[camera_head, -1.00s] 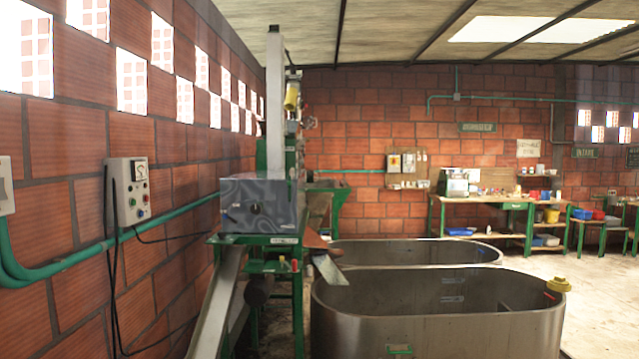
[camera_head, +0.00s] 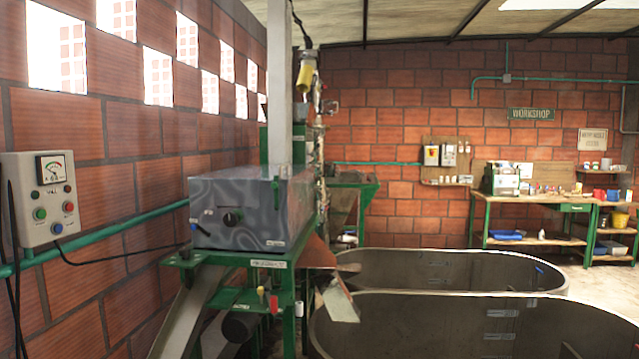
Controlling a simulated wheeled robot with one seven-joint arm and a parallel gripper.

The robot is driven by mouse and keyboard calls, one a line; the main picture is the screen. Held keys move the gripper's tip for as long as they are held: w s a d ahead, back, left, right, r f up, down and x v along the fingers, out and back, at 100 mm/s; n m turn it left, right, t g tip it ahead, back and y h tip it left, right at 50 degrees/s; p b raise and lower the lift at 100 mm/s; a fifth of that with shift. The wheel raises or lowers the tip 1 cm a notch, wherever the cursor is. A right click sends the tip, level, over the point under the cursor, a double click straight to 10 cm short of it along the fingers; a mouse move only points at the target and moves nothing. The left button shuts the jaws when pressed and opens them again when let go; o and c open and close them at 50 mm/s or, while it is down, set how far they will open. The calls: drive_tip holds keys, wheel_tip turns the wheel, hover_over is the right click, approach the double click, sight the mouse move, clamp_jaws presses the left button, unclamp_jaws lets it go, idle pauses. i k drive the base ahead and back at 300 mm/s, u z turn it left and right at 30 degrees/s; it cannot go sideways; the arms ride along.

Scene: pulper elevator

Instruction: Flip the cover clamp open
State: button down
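A grey metal box-like cover (camera_head: 260,190) sits on the green machine frame (camera_head: 225,262), left of centre in the head view. I cannot tell which of these is the cover clamp, or whether the clamp is open or shut. The cover looks seated flat on the frame. My gripper is not in view.
A control box (camera_head: 42,198) with a gauge and cables hangs on the left brick wall. A metal chute (camera_head: 188,312) slopes below the machine. Large metal tanks (camera_head: 470,318) fill the lower right. A workbench (camera_head: 530,206) stands at the back right.

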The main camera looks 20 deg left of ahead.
sight(274, 185)
drive_tip(key=i, duration=0.55)
drive_tip(key=u, duration=2.2)
drive_tip(key=i, duration=1.5)
drive_tip(key=z, duration=1.55)
